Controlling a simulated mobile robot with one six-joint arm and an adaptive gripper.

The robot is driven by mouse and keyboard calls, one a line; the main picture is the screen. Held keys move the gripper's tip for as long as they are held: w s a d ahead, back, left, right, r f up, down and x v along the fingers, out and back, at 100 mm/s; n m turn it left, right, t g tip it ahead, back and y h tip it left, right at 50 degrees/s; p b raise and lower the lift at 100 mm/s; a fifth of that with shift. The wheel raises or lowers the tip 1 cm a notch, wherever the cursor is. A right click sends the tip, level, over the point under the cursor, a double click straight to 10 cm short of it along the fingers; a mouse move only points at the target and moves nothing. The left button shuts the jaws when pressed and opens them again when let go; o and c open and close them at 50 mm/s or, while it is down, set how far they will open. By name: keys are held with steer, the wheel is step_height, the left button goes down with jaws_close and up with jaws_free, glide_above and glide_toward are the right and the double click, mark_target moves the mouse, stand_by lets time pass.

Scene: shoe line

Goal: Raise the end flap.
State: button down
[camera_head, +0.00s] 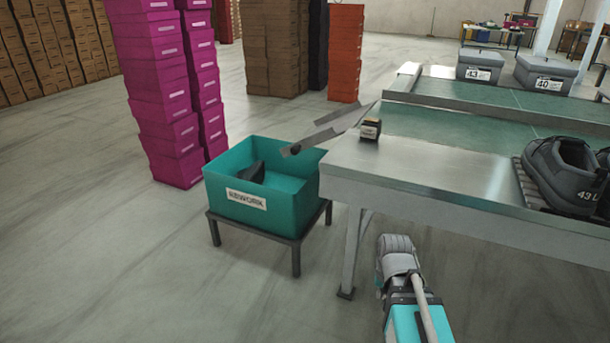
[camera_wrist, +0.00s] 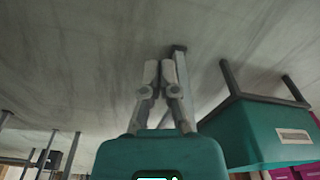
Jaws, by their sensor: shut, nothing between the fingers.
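The end flap (camera_head: 335,125) is a narrow grey metal plate at the far left end of the line. It slopes down to the left from the table end to the rim of the teal bin. A small dark piece (camera_head: 295,149) shows at its lower end. My gripper (camera_head: 396,243) is below the table's front edge, in front of the metal leg and well away from the flap. In the wrist view my gripper (camera_wrist: 159,66) is shut and empty, its fingers beside the table leg (camera_wrist: 181,68). The flap does not show in the wrist view.
The teal REWORK bin (camera_head: 284,217) stands on a low dark stand (camera_head: 296,258) and holds a dark shoe. A dark shoe (camera_head: 565,172) sits at right.

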steer(key=w+a+f+m+t+b, duration=0.2)
steer(key=w+f+t+b, duration=0.1)
steer(key=w+f+b, duration=0.4)
steer(key=w+a+r+m+t+y+b, duration=0.1)
steer(key=w+a+r+m+t, duration=0.2)
steer(key=w+a+m+t, duration=0.45)
steer(key=w+a+r+m+t+y, duration=0.2)
steer(key=w+a+r+m+t, duration=0.2)
steer(key=r, duration=0.5)
steer(key=w+a+r+m+t+y, duration=0.1)
steer(key=w+a+r+m+t, duration=0.4)
steer(key=r, duration=0.4)
steer(key=shift+w+a+r+m+y, duration=0.4)
steer(key=shift+w+a+m, duration=0.45)
steer(key=shift+w, duration=0.3)
steer(key=shift+w, duration=0.15)
